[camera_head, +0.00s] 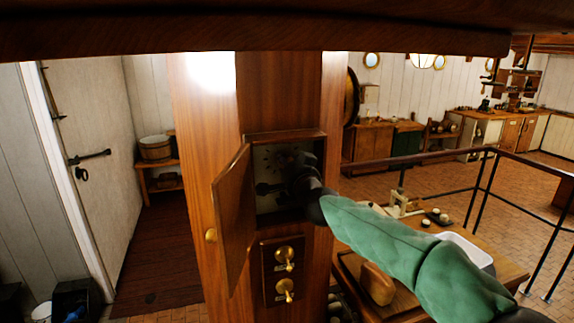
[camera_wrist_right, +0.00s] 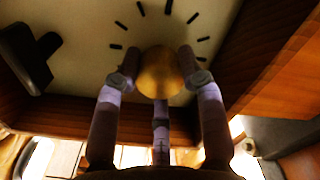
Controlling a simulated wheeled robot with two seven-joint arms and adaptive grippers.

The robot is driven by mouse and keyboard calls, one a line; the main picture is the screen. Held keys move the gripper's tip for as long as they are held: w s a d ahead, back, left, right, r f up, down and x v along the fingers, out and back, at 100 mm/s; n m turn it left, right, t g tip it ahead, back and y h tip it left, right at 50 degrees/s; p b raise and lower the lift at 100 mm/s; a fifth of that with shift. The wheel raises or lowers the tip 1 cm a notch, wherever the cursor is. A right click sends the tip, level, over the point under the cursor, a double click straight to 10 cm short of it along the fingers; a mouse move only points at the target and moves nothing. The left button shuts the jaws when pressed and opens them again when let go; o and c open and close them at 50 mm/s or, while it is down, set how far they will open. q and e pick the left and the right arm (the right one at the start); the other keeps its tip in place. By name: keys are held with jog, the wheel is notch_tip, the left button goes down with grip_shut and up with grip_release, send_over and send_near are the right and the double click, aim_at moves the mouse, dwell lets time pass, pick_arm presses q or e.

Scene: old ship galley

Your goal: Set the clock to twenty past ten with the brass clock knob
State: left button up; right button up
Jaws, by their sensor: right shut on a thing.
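The clock sits in a recess of a wooden pillar behind an open wooden door (camera_head: 233,210). Its pale face (camera_wrist_right: 85,70) with black hour marks fills the top of the right wrist view; in the head view it is dark and partly hidden. The round brass clock knob (camera_wrist_right: 160,72) stands out from the face. My right gripper (camera_head: 304,180) reaches into the recess from the right and is shut on the knob, a finger on each side. I cannot read the clock's hands. My left gripper is not in view.
A dark handle-like part (camera_wrist_right: 30,58) stands out beside the knob. Two brass switches (camera_head: 284,255) sit on a panel below the recess. The door hangs open to the left. A table with bread (camera_head: 377,284) is under my right arm.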

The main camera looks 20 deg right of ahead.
jog(key=shift+s+d+r, duration=0.1)
jog(key=shift+d+r, duration=0.2)
jog(key=shift+r, duration=0.3)
jog(key=o, duration=1.2)
jog(key=shift+c, duration=0.2)
jog(key=shift+f, duration=0.25)
jog(key=shift+f, duration=0.1)
jog(key=s, duration=1.2)
jog(key=shift+d, duration=0.15)
